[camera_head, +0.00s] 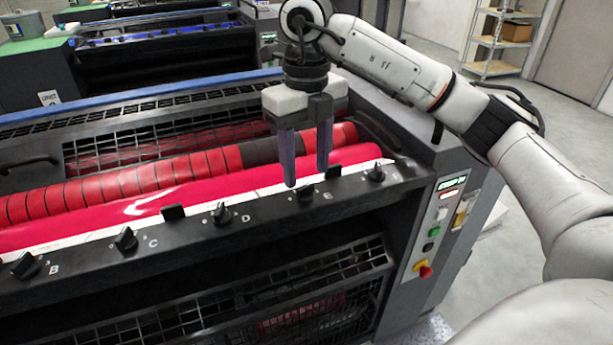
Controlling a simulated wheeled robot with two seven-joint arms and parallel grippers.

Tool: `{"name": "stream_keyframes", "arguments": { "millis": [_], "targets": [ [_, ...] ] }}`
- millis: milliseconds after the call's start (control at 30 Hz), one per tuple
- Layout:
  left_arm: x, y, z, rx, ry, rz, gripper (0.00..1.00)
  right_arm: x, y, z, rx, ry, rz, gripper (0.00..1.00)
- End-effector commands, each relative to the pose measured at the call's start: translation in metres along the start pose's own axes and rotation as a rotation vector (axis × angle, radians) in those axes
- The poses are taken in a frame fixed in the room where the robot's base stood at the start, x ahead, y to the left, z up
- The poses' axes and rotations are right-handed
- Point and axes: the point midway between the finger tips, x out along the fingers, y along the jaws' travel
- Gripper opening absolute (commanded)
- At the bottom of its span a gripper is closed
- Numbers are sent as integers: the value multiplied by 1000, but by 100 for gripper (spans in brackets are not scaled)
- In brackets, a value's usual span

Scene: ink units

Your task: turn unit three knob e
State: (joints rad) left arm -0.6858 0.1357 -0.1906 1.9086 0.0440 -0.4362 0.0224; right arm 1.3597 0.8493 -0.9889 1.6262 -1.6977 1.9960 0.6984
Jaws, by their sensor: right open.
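Knob E (305,194) is a small black knob on the dark rail along the front of the near ink unit (180,255), with a white letter E to its right. My right gripper (305,178) points down just above knob E in the picture, its two dark fingers apart and nothing between them. The fingertips show slightly above and behind the knob; I cannot tell the exact height gap. My left gripper is not in view.
Similar knobs D (222,213) and F (376,172) flank knob E; C (125,238) and B (25,265) lie farther left. A red roller (200,195) runs behind the rail. A button panel with a red stop button (425,271) is at the right end.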

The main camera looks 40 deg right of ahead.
Motion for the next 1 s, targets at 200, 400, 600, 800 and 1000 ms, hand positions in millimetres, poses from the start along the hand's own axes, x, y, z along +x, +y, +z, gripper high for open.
{"name": "stream_keyframes", "arguments": {
  "millis": [200,400,600,800,1000],
  "targets": [
    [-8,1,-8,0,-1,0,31,-47,0,0,1,-4,-2,47],
    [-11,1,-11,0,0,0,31,-66,0,0,1,0,-1,47],
    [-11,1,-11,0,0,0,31,-68,0,0,0,2,-1,47],
    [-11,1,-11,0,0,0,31,-68,0,0,0,2,-1,47],
    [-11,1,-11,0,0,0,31,-67,0,0,-1,2,0,47]
  ]
}}
